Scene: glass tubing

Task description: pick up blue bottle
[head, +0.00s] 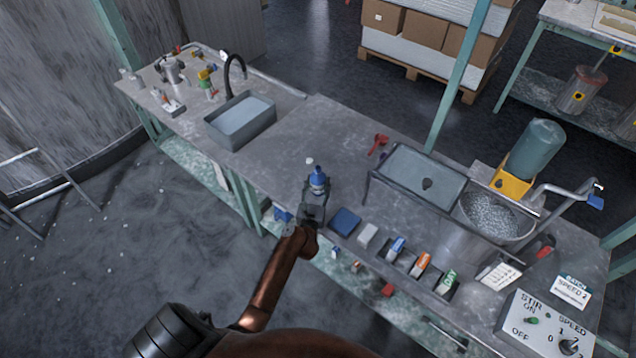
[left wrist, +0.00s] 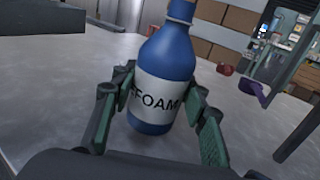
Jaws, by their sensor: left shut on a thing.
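The blue bottle (left wrist: 170,62) has a white label reading "FOAM" and stands close in front of the camera in the left wrist view. In the head view the blue bottle (head: 318,178) is near the front edge of the workbench. My left gripper (head: 314,192) is at the bottle, and in the left wrist view its green-padded fingers (left wrist: 160,112) are shut on the bottle from both sides. The bottle is nearly upright, tilted slightly in the wrist view. Whether its base touches the bench is hard to tell. My right gripper is not in view.
A blue pad (head: 345,222) and several small boxes lie to the right along the bench's front edge. A sink (head: 241,120) is to the left; a grey tray (head: 422,174) is to the right. A red object (head: 378,144) lies behind. The bench between sink and bottle is clear.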

